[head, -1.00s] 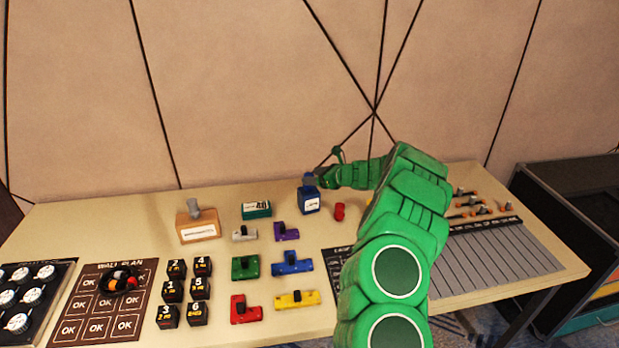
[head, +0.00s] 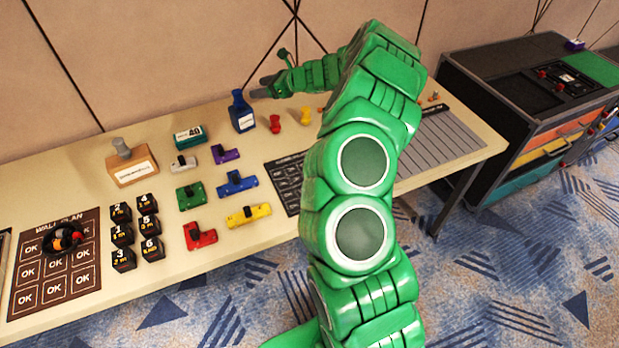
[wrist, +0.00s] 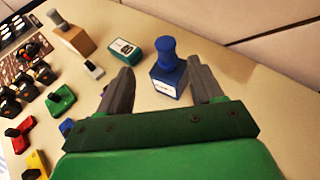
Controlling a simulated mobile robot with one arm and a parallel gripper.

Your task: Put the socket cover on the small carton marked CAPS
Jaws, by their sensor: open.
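No readable mark CAPS shows, and I cannot tell for sure which thing is the socket cover. A small teal carton (head: 190,136) with a white label reading 40 lies toward the back of the table; it also shows in the wrist view (wrist: 124,52). A blue block (head: 242,118) with a white label and an upright blue knob stands to its right. In the wrist view this blue block (wrist: 169,80) stands beyond and between my fingertips. My gripper (head: 262,87) is open and empty, close to the knob's upper right; its two fingers show in the wrist view (wrist: 160,68).
A brown block (head: 132,170) with a grey knob stands left of the teal carton. Several coloured pieces, such as the yellow one (head: 249,216), lie in front. Red pieces (head: 275,124) stand right of the blue block. A dark cabinet (head: 520,100) stands beyond the table's right end.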

